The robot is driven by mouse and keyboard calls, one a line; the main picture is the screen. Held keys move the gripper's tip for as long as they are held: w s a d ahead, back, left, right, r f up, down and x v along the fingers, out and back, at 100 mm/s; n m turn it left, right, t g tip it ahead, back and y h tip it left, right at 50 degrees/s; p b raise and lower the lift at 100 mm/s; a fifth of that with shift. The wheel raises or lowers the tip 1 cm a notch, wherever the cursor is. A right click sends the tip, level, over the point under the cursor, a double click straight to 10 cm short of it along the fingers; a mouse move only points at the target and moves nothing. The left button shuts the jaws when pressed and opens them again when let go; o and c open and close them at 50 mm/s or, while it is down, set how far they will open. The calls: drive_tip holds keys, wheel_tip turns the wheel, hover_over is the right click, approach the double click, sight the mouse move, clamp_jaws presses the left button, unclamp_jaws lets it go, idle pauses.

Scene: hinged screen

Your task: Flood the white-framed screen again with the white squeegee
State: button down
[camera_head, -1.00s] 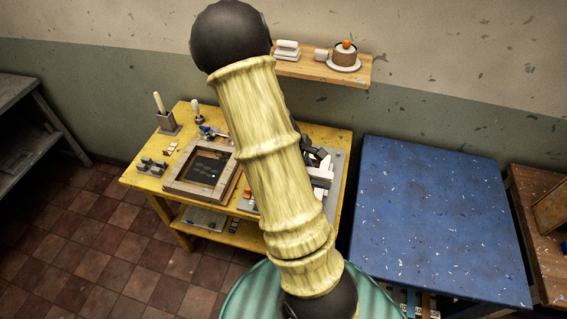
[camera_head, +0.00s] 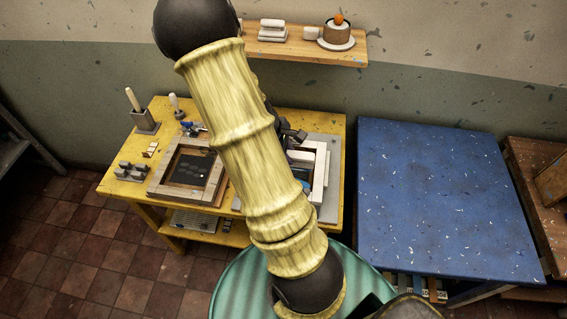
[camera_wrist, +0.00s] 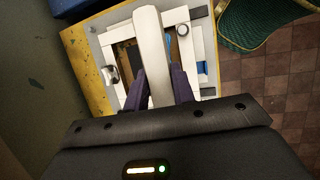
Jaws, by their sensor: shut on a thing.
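The white-framed screen (camera_wrist: 207,62) lies under my gripper in the wrist view, with a dark area and a little blue inside it. In the head view the white-framed screen (camera_head: 319,178) shows at the right end of the yellow table, partly hidden by my arm. The white squeegee (camera_wrist: 149,40) is held between the two dark fingers of my gripper (camera_wrist: 160,88), over the screen. My gripper is shut on it. The squeegee's lower edge is hidden, so I cannot tell whether it touches the mesh.
A wood-framed screen (camera_head: 158,178) lies left on the yellow table (camera_head: 117,186). Behind it stand a grey holder (camera_head: 146,122) and small tools. A blue table (camera_head: 435,190) stands to the right. A wall shelf (camera_head: 349,49) holds a pot and white blocks.

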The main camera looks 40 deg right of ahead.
drive_tip(key=shift+w+f+b, duration=0.15)
drive_tip(key=shift+f+b, duration=0.9)
drive_tip(key=shift+f, duration=0.15)
drive_tip(key=shift+w+f+b, duration=0.15)
drive_tip(key=shift+f+b, duration=0.85)
drive_tip(key=shift+f, duration=0.2)
wheel_tip(320, 180, down, 7)
drive_tip(key=b, duration=0.6)
drive_tip(key=shift+f, duration=0.1)
drive_tip(key=shift+f+b, duration=0.6)
drive_tip(key=shift+w+r, duration=0.1)
drive_tip(key=shift+r, duration=0.55)
